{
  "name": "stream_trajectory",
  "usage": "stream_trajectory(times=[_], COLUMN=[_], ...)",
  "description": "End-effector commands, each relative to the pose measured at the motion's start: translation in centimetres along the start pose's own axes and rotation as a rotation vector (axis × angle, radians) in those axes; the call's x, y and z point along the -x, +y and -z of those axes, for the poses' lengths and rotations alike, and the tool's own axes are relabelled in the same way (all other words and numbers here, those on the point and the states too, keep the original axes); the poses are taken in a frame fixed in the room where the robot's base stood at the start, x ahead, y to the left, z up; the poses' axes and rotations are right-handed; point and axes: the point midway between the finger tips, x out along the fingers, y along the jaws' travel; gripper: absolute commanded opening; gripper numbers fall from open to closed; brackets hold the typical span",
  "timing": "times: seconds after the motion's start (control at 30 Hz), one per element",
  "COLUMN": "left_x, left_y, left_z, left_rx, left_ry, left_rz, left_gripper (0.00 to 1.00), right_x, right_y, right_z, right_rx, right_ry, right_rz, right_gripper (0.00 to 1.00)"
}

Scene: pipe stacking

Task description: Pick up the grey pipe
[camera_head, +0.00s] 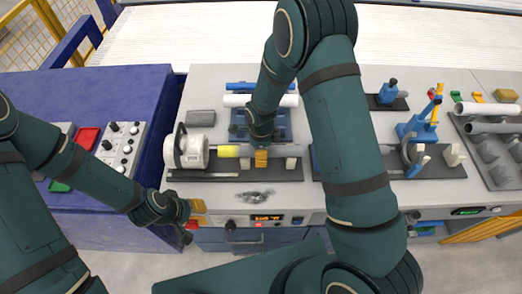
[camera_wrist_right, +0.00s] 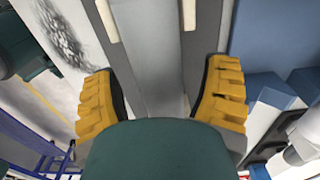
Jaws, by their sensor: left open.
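The grey pipe (camera_head: 287,150) lies level in a black-based fixture (camera_head: 225,174) on the workbench. Its left part meets a yellow section (camera_head: 228,151). My right gripper (camera_head: 261,157) is over the pipe and hides part of it. In the right wrist view the grey pipe (camera_wrist_right: 160,90) runs between the two yellow fingers of the right gripper (camera_wrist_right: 160,95), which are apart with gaps beside it. My left gripper (camera_head: 192,214) is open and empty at the bench's front edge, low and left of the fixture.
A white cylindrical machine (camera_head: 187,151) stands at the fixture's left end. Blue and white pipes (camera_head: 238,100) lie behind it on a blue rack. Small metal bits (camera_head: 255,196) lie in front. A grey tray with pipes (camera_head: 492,128) is at the far right. A blue-covered table (camera_head: 110,95) stands left.

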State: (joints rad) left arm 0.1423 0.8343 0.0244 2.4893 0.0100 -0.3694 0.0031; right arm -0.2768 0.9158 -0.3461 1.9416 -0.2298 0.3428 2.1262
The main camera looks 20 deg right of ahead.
Motion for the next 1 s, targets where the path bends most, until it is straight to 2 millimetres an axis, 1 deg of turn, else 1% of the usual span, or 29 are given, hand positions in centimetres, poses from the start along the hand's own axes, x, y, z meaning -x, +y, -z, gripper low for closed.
stream_trajectory(times=[0.03, 0.07, 0.1, 0.17, 0.2, 0.53, 0.63, 0.77, 1.0], left_x=[0.0, 0.0, 0.0, 0.0, 0.0, 0.0, 0.0, 0.1, 0.4], left_y=[0.0, 0.0, 0.0, 0.0, 0.0, 0.0, 0.0, 0.1, 0.1], left_z=[0.0, 0.0, 0.0, 0.0, 0.0, 0.0, 0.0, 0.0, 0.1], left_rx=[0.000, 0.000, 0.000, 0.000, 0.000, 0.000, 0.000, 0.000, 0.000], left_ry=[0.000, 0.000, 0.000, 0.000, 0.000, 0.000, 0.000, 0.000, 0.000], left_rz=[0.000, 0.000, 0.000, 0.000, 0.000, 0.000, 0.000, 0.000, -0.001], left_gripper=[0.42, 0.42, 0.42, 0.42, 0.42, 0.42, 0.42, 0.42, 0.42], right_x=[0.0, 0.0, 0.0, 0.0, 0.0, 0.1, 0.7, 2.7, 7.3], right_y=[0.0, 0.0, 0.0, 0.0, 0.0, 0.0, 0.0, -0.1, -0.1], right_z=[0.0, 0.0, 0.0, 0.0, 0.0, 0.0, 0.0, -0.1, -0.1], right_rx=[0.000, 0.000, 0.000, 0.000, 0.000, 0.000, 0.001, -0.001, 0.001], right_ry=[0.000, 0.000, 0.000, 0.000, 0.000, 0.000, 0.000, -0.002, -0.001], right_rz=[0.000, 0.000, 0.000, 0.000, 0.000, 0.000, 0.001, 0.004, 0.004], right_gripper=[0.54, 0.43, 0.29, 0.08, 0.02, 0.01, 0.01, 0.01, 0.01])
